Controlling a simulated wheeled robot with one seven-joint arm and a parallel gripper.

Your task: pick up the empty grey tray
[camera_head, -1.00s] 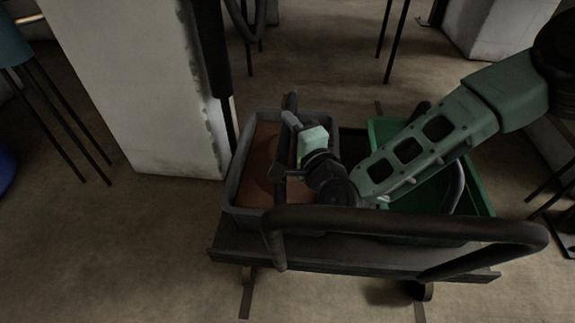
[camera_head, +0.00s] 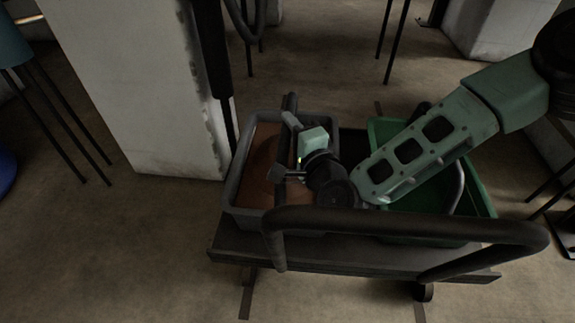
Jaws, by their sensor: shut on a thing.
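A grey tray (camera_head: 232,190) stands on the left part of a dark cart. Its inside shows a flat brown surface; I cannot tell whether this is a filling or the tray's floor. A dark bar handle (camera_head: 291,104) runs over its middle from back to front. My gripper (camera_head: 285,150) is over the tray at this bar, its grey fingers on either side, and looks shut on it. My wrist hides part of the tray's right side and the exact contact. The tray appears to rest level on the cart.
A green tray (camera_head: 482,190) with its own bar handle stands to the right, partly under my arm. The cart's dark push handle (camera_head: 400,219) crosses in front. A pale pillar (camera_head: 130,90) stands close behind left. Stool legs (camera_head: 70,130) stand at far left.

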